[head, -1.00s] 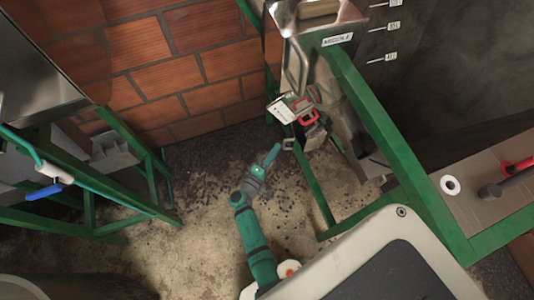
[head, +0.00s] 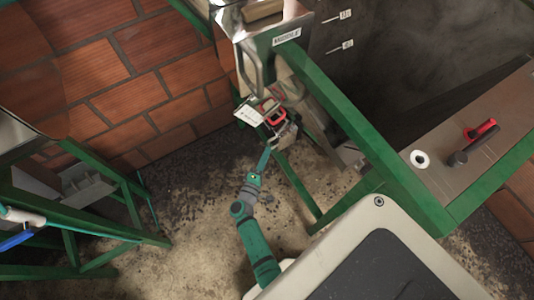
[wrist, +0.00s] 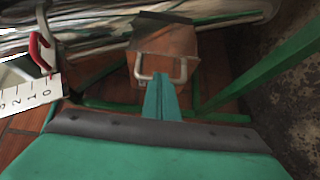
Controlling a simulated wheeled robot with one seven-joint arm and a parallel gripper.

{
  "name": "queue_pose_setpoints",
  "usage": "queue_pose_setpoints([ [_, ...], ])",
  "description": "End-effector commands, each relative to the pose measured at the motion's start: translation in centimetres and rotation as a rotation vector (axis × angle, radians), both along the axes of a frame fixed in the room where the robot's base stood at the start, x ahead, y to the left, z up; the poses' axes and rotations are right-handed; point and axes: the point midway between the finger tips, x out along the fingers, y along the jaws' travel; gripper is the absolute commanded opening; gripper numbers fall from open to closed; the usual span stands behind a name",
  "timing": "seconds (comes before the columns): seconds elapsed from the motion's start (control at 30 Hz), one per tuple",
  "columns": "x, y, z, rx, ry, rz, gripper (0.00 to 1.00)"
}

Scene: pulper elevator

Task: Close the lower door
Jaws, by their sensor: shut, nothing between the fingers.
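The lower door seems to be the small brownish metal flap (wrist: 165,42) with a pale U-shaped handle (wrist: 182,72) in the wrist view. It sticks out low on the machine's chute, and shows small in the head view (head: 286,133). My gripper (wrist: 160,80) is shut and empty, its teal fingers pointing at the flap. Its tips overlap the handle in the picture; I cannot tell whether they touch. In the head view my gripper (head: 266,152) is just below and left of the flap. The flap's hinge is not clear.
A white scale card (head: 248,115) and a red-handled part (head: 271,111) sit just above the flap. A box labelled MIDDLE (head: 262,38) is higher up. Green frame legs (head: 295,185) stand right of my arm. Another green frame (head: 100,225) is at left, with open floor between.

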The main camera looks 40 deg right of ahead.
Motion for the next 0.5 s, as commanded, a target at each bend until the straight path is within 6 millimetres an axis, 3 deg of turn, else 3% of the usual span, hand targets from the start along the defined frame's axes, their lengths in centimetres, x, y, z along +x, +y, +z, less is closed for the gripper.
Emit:
queue_pose_setpoints([
  [0.5, 0.37, 0.68, 0.00, -0.001, 0.001, 0.018, 0.00],
])
